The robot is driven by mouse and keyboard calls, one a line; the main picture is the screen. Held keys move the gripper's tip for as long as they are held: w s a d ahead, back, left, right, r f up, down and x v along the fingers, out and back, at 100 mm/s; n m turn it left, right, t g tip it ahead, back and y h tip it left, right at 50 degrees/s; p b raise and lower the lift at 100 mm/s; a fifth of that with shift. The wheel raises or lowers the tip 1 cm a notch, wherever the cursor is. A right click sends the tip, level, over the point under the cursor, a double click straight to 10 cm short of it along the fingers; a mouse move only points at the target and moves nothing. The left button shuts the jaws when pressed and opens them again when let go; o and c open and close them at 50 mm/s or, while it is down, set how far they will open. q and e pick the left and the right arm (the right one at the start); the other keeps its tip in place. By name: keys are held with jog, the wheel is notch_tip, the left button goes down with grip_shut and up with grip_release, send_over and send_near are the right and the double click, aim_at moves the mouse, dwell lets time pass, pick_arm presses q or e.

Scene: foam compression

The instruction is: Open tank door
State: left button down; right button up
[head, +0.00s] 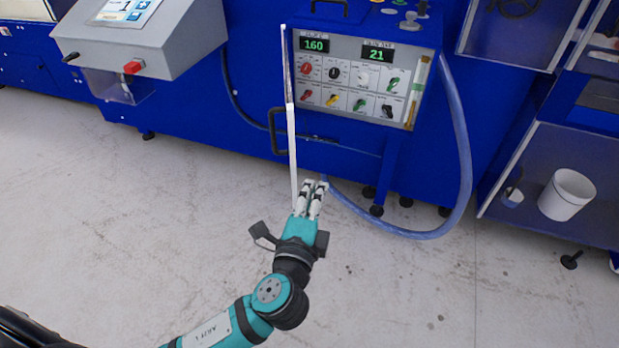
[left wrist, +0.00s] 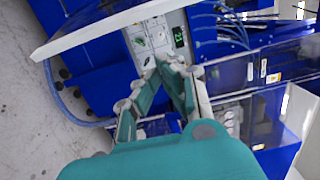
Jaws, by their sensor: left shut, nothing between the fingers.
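A tall thin door panel (head: 291,120) with a white edge is seen nearly edge-on in the head view, sticking out at the left side of the control panel with the dials. A black bracket handle (head: 275,131) shows just left of its edge. My left gripper (head: 314,184) is shut and empty, at the lower end of the white edge and just right of it; I cannot tell whether they touch. In the left wrist view, the white edge (left wrist: 110,25) runs slanting across the top, and the gripper's fingers (left wrist: 173,64) come together below it. My right gripper is not in view.
The control panel (head: 350,78) has readouts 160 and 21. A blue hose (head: 462,150) loops down to its right. A grey console (head: 150,40) stands at left, and a white bucket (head: 567,194) at right. The pale floor (head: 130,220) in front is clear.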

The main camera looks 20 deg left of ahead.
pick_arm(q)
jog(key=w+a+p, duration=0.3)
jog(key=w+a, duration=0.1)
jog(key=w, duration=0.4)
jog(key=shift+a, duration=0.15)
jog(key=shift+f, duration=0.1)
